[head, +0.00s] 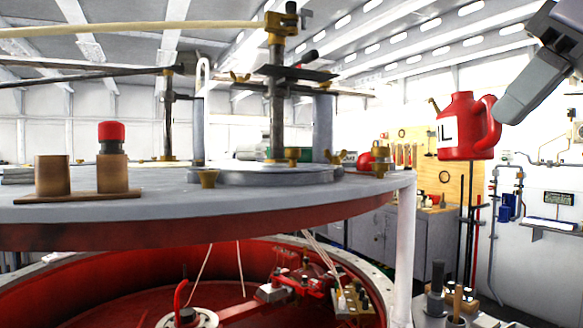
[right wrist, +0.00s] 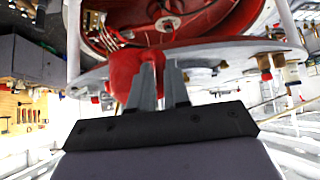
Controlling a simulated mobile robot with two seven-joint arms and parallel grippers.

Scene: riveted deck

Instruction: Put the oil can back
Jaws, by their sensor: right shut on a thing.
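The red oil can (head: 462,128) has a brass spout at its upper left, a white label with black letters and a loop handle on its right. It is upright in the air at the right of the head view. My right gripper (head: 502,112) is shut on the can's handle side; the can's body hides part of the hold. In the right wrist view the red can (right wrist: 122,78) shows at and between the fingertips of the gripper (right wrist: 160,68). My left gripper is not in view.
A grey round top (head: 250,193) spans the left and middle, carrying brass fittings and a wooden base with two copper-brown cylinders (head: 52,176), one red-capped. A red round basin (head: 110,290) lies below. A white post (head: 405,250) stands at its right edge. A workbench and pegboard stand behind.

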